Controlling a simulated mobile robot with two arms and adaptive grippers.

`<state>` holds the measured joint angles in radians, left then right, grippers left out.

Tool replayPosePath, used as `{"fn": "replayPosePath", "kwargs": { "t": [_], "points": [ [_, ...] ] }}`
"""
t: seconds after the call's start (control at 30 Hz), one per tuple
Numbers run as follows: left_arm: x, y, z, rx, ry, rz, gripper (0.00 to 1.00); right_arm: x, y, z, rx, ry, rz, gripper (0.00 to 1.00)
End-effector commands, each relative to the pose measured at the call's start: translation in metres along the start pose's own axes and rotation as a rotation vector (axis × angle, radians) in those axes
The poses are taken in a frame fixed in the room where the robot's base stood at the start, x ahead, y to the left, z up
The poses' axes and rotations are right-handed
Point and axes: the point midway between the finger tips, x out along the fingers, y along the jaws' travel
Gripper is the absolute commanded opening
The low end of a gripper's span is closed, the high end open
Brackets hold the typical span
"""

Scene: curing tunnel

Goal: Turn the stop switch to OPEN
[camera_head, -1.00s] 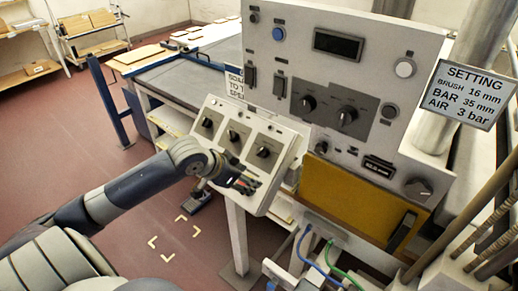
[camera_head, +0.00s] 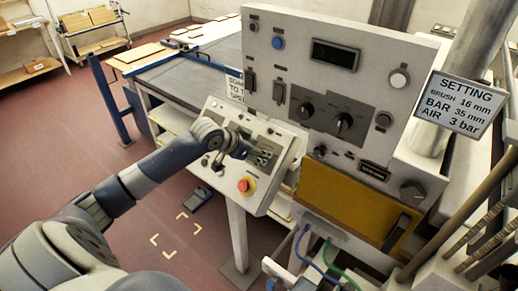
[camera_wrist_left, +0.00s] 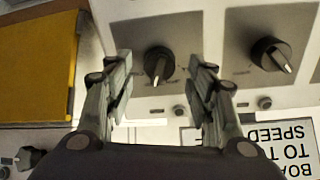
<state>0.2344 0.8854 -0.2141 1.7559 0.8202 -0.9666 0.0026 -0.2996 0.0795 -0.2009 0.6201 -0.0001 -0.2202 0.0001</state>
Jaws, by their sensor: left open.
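The slanted switch panel (camera_head: 282,150) stands in front of the upright console. In the left wrist view my left gripper (camera_wrist_left: 160,72) is open, with one finger on each side of a black rotary switch (camera_wrist_left: 158,58). Whether the fingers touch it I cannot tell. The switch's pale pointer mark points down in that view. A second black rotary switch (camera_wrist_left: 268,54) is to its right. The labels are too small to read, so I cannot tell which is the stop switch.
A red button (camera_head: 247,185) sits low on the slanted panel, just below my gripper. The upright console (camera_head: 290,65) with more knobs rises behind. A yellow panel (camera_head: 345,203) is at the right, with blue and green hoses below. A setting sign (camera_head: 461,103) hangs at the right.

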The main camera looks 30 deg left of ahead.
Motion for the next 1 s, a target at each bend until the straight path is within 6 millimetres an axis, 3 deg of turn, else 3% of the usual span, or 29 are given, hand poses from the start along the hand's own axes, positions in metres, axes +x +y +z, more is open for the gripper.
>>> {"fn": "replayPosePath", "kwargs": {
  "t": [0.2,0.53,0.73,1.0],
  "points": [
    [0.016,0.0,-0.001,0.0,0.001,0.0,0.5,-0.006,-0.001,-0.001,0.0,0.0,-0.001,0.5],
    [0.019,0.0,0.0,0.002,0.0,-0.001,0.5,-0.006,0.0,-0.001,0.001,0.0,0.0,0.5],
    [0.019,0.0,0.0,0.001,0.0,-0.001,0.07,-0.006,0.0,-0.001,0.001,0.0,0.0,0.5],
    [0.019,0.0,0.0,-0.008,0.001,-0.001,0.06,-0.006,0.0,-0.001,0.001,0.0,0.0,0.5]
  ]
}}
